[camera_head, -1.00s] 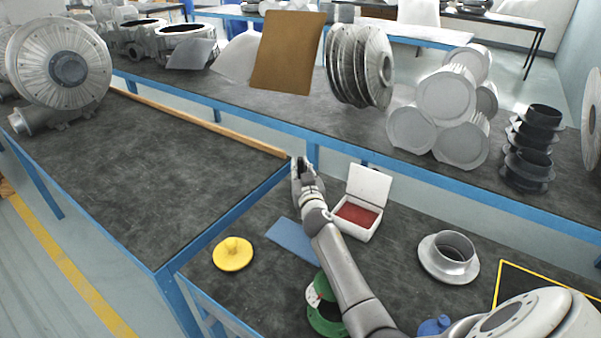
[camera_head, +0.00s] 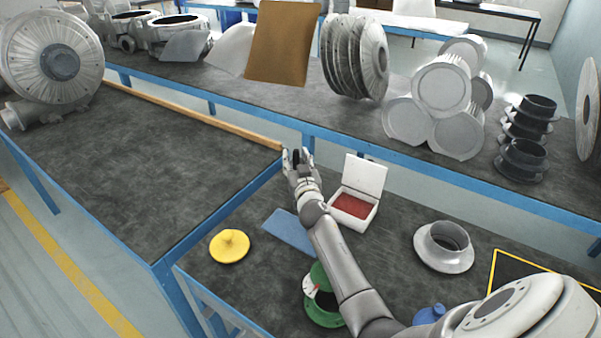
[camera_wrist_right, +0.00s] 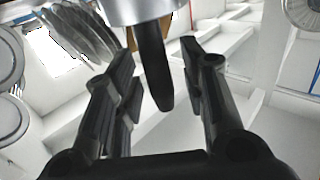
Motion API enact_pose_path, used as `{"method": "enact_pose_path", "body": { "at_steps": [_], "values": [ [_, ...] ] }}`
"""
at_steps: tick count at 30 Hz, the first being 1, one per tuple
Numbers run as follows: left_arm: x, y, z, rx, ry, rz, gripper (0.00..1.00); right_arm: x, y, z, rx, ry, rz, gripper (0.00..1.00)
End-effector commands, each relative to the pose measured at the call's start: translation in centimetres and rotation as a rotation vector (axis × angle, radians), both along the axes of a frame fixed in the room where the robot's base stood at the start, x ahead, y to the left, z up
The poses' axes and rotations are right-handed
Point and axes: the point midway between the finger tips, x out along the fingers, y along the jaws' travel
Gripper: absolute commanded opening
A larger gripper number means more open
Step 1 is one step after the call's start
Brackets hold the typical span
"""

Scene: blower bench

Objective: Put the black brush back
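My right gripper (camera_head: 298,154) is in the middle of the head view, raised near the end of the wooden strip. In the right wrist view its two dark fingers (camera_wrist_right: 158,80) stand apart. A black tapered piece (camera_wrist_right: 154,72) below a silver round collar (camera_wrist_right: 142,8) is between them, with a gap on each side. It may be the black brush, but I cannot tell for sure. A small dark shape shows between the fingertips in the head view too. I see no other clear black brush. My left gripper is out of view.
The near bench holds an open white box (camera_head: 342,217) with red inside, a blue mat (camera_head: 287,231), a yellow knob (camera_head: 229,246), a green ring part (camera_head: 318,313) and a metal flange (camera_head: 443,248). The left bench top (camera_head: 130,165) has free room.

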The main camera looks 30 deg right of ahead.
Motion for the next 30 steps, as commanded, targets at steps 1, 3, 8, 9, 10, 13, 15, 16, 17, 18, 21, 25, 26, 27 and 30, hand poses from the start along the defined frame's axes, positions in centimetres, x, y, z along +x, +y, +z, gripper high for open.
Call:
{"method": "enact_pose_path", "body": {
  "at_steps": [1,3,8,9,10,13,15,16,17,18,21,25,26,27,30],
  "values": [
    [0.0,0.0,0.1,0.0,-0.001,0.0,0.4,-0.6,0.3,-0.2,0.001,0.003,0.001,0.39],
    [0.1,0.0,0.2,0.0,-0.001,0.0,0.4,-1.5,0.7,-0.2,0.002,0.002,0.001,0.39],
    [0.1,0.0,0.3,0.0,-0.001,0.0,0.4,-4.0,1.7,-0.3,0.002,0.002,0.002,0.39],
    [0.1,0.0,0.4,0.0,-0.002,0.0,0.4,-4.7,2.0,-0.2,0.001,0.003,0.001,0.39],
    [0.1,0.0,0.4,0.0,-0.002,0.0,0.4,-5.2,2.2,-0.2,0.002,0.002,0.001,0.39],
    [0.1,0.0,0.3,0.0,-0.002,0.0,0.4,-6.8,2.9,-0.3,0.003,0.003,0.001,0.39],
    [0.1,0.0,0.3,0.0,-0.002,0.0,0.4,-7.9,3.3,-0.2,0.002,0.002,0.001,0.39],
    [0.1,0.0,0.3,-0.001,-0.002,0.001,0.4,-8.3,3.5,-0.2,0.002,0.002,0.0,0.39],
    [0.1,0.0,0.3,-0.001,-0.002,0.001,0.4,-8.7,3.7,-0.3,0.002,0.002,0.0,0.39],
    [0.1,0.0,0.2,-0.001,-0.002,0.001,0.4,-9.2,3.9,-0.2,0.003,0.002,0.001,0.39],
    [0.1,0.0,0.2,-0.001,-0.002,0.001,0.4,-10.1,4.2,-0.2,0.002,0.001,0.0,0.39],
    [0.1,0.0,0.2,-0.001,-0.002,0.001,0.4,-10.7,4.5,-0.1,0.002,0.001,0.0,0.39],
    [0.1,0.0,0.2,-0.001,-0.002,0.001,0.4,-10.8,4.5,-0.1,0.002,0.001,0.0,0.39],
    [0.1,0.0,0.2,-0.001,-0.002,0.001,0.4,-10.9,4.5,-0.1,0.002,0.001,-0.001,0.39],
    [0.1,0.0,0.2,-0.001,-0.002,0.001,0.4,-10.9,4.6,-0.1,0.002,0.001,-0.001,0.39]
  ]
}}
